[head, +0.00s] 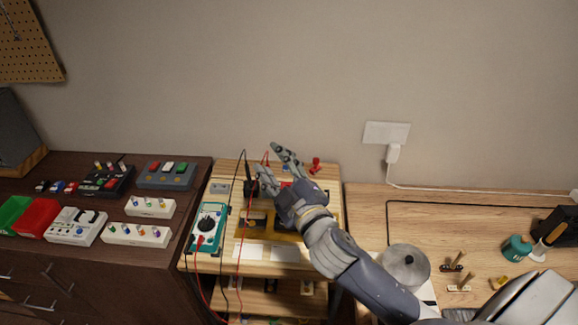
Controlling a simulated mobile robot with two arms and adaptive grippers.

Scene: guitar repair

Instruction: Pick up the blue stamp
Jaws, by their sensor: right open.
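A small blue object, which looks like the blue stamp (285,167), stands at the back of the middle wooden workbench. It shows between the fingers of my right gripper and is partly covered by them. My right gripper (267,159) is open, its arm coming in from the lower right. Its fingers point to the back left, and I cannot tell whether they touch the stamp. A red stamp-like piece (315,164) stands just to the right of the fingers. My left gripper is out of view.
A teal multimeter (209,228) with red and black leads lies at the bench's left. The dark cabinet at left holds pedals, a red bin (37,218) and white blocks. The right desk has a round metal tin (406,262) and small tools. A wall stands behind.

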